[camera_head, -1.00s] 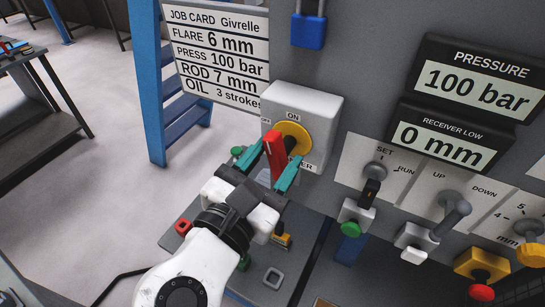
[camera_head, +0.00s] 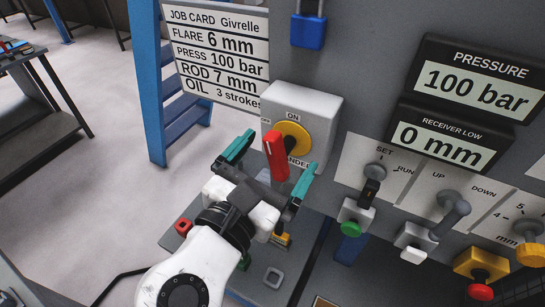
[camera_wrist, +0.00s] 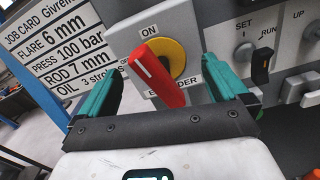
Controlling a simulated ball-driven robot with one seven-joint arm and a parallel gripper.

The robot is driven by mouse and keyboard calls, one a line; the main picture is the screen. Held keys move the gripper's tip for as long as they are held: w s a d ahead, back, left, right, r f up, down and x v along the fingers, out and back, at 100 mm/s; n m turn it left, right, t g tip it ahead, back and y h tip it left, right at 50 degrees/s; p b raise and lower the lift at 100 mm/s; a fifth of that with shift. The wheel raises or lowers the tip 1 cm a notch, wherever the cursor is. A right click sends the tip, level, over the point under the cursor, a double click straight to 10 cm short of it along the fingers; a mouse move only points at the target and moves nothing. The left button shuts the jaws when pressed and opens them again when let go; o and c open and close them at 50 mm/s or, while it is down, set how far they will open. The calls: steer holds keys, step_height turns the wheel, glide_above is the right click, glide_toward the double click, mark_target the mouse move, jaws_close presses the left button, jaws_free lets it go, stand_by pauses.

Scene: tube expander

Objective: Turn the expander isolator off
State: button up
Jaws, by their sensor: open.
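The expander isolator (camera_head: 318,112) is a light grey box on the panel with a yellow disc (camera_head: 297,130) and a red handle (camera_head: 276,157). ON is printed above the disc, and a partly hidden label is at its left. In the wrist view the red handle (camera_wrist: 152,72) leans from upper left to lower right, with a white line on it. My gripper (camera_head: 277,155) is open, its teal fingers on either side of the handle with gaps.
A job card (camera_head: 215,55) hangs left of the isolator. A blue padlock (camera_head: 308,32) is above it. A grey bench plate (camera_head: 262,262) lies below.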

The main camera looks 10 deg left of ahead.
steer(key=shift+p+v, duration=0.9)
steer(key=shift+v, duration=0.5)
steer(key=p+v, duration=0.2)
steer(key=v, duration=0.2)
steer(key=shift+s, duration=0.1)
